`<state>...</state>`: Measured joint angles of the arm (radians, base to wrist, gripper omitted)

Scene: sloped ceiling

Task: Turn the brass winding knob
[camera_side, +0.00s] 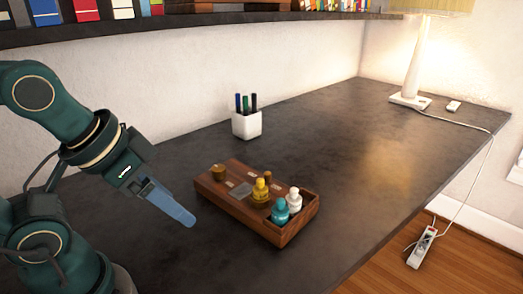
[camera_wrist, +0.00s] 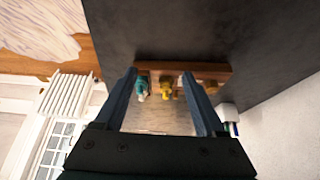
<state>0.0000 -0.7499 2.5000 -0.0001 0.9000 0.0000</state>
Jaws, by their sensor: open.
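The box (camera_wrist: 155,66) also shows at the top middle of the wrist view. A small brownish piece (camera_wrist: 211,86) at its right end there may be the knob, but it is too small to tell. My gripper (camera_side: 186,221) is in the air to the left of the box, pointing down and right, apart from the knob. In the wrist view, its two fingers (camera_wrist: 159,77) are spread with nothing held between them.
A lamp (camera_side: 409,100) stands far right. The desk's middle right is clear.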

